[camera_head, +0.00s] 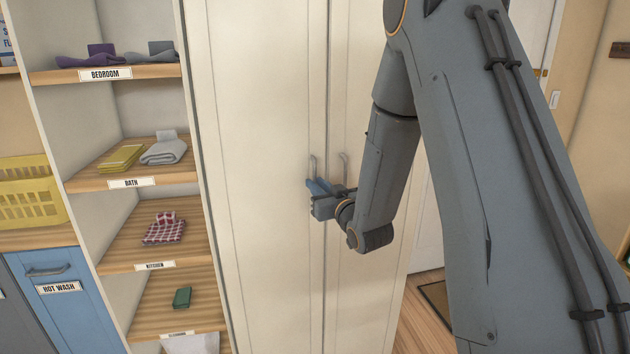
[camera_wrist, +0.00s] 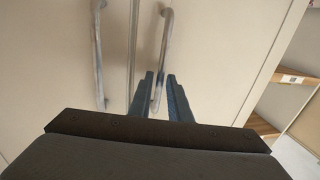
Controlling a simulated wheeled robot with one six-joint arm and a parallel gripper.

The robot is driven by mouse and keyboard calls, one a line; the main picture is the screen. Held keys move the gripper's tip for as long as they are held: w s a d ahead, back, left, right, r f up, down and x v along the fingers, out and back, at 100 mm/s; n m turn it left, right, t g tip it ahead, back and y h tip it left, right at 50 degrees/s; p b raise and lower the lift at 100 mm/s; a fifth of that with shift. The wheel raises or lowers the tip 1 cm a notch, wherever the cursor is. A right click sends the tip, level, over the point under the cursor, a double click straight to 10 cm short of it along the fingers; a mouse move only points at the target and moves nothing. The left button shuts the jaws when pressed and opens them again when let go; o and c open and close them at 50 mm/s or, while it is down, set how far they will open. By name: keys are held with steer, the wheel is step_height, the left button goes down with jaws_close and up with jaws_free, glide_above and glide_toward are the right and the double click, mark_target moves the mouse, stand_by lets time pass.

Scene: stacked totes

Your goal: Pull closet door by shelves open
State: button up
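The closet has two tall cream doors. The left closet door (camera_head: 258,120), beside the shelves, looks closed and has an upright metal handle (camera_head: 312,165). In the wrist view this door (camera_wrist: 222,60) is on the right, with its handle (camera_wrist: 163,45) running down between my fingers. My gripper (camera_head: 316,188) is at the lower part of that handle. In the wrist view my gripper's blue fingers (camera_wrist: 161,88) stand apart on either side of the handle, with a gap showing. Contact with the handle cannot be told. The handle's lower end is partly hidden.
The right closet door (camera_head: 355,80) is closed, and its handle (camera_head: 344,165) is close beside my gripper. Open shelves (camera_head: 130,184) with folded cloths stand left of the closet. A blue hot wash bin (camera_head: 65,315) and a yellow basket (camera_head: 30,195) are farther left.

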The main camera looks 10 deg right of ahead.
steer(key=shift+w+a, duration=0.2)
steer(key=shift+w, duration=0.8)
steer(key=shift+c, duration=0.3)
jaws_close()
